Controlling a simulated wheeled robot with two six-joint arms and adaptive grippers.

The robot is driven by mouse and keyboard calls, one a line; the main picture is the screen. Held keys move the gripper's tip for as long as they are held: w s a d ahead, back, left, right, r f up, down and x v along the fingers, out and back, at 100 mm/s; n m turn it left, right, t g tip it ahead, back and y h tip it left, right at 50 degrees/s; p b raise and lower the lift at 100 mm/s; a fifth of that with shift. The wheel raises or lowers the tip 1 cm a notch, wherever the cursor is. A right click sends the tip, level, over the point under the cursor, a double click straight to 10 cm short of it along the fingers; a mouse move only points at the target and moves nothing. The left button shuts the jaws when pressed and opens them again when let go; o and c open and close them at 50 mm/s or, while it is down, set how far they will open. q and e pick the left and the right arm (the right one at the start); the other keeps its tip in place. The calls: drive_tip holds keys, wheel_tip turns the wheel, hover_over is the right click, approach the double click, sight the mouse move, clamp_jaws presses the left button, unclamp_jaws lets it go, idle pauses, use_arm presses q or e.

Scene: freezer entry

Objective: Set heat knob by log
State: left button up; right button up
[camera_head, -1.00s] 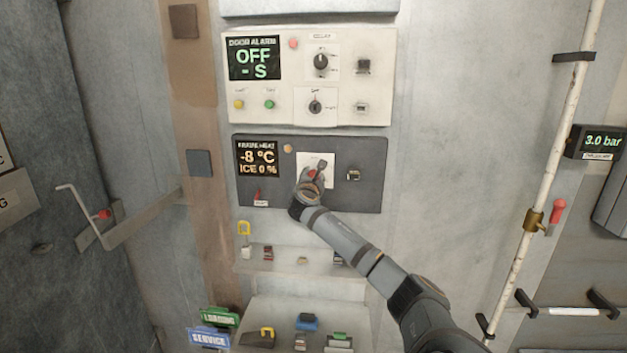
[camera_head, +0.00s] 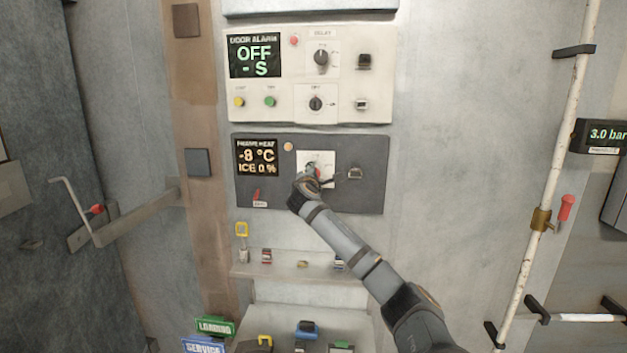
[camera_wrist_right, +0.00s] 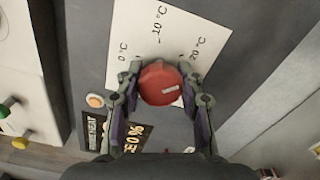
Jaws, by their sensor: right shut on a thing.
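The red heat knob (camera_wrist_right: 160,84) shows in the right wrist view on a white scale plate (camera_wrist_right: 150,35) marked 0 °C, -10 °C and -20 °C. My right gripper (camera_wrist_right: 160,88) is shut on the knob, one finger on each side. In the head view the right gripper (camera_head: 311,178) covers most of the knob on the dark frame heat panel (camera_head: 365,195). The panel display (camera_head: 257,157) reads -8 °C and ICE 0 %. My left gripper is not in view, and no log can be made out.
A cream door alarm panel (camera_head: 300,85) sits just above, its display reading OFF. A shelf (camera_head: 300,272) with small items projects below. A white pipe (camera_head: 545,180) with a 3.0 bar gauge (camera_head: 600,137) stands right; the wall between is clear.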

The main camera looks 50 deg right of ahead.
drive_tip(key=shift+f+m, duration=0.1)
drive_tip(key=shift+m, duration=0.3)
drive_tip(key=o, duration=1.2)
drive_tip(key=shift+s, duration=0.1)
drive_tip(key=v, duration=0.7)
drive_tip(key=shift+a, duration=0.25)
drive_tip(key=shift+s, duration=0.1)
